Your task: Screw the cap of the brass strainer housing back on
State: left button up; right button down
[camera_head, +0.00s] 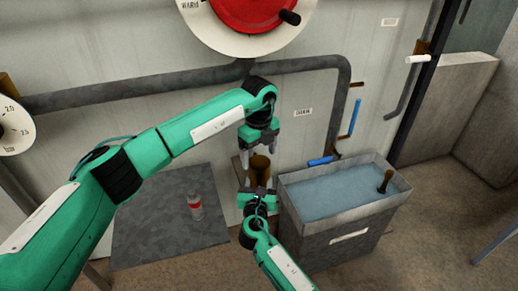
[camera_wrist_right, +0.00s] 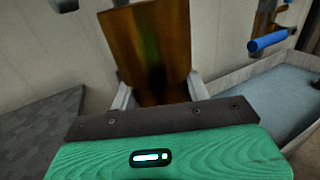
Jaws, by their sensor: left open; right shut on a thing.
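A brown brass cylinder, which looks like the strainer housing (camera_head: 260,167), stands upright near the wall, left of the water tub. My right gripper (camera_head: 258,188) is shut on it from the front. In the right wrist view the same brass body (camera_wrist_right: 150,48) rises between the two pale fingers. My left gripper (camera_head: 262,142) is open and points down just above the housing's top, its fingers spread to either side. No separate cap can be made out; I cannot tell whether one is on the housing.
A grey tub (camera_head: 340,215) of water stands right of the housing, with a brown-handled object (camera_head: 386,181) in it. A blue-handled valve (camera_head: 320,161) sits close to the tub's back left corner. Pipes run along the wall.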

aim_at(259, 162)
pick_arm(q)
jog(key=shift+f, duration=3.1)
pick_arm(e)
jog(key=shift+f, duration=0.1)
pick_arm(q)
jog(key=c, duration=1)
jog(key=shift+m, duration=1.7)
jog(key=o, duration=1.1)
jog(key=shift+r, duration=0.1)
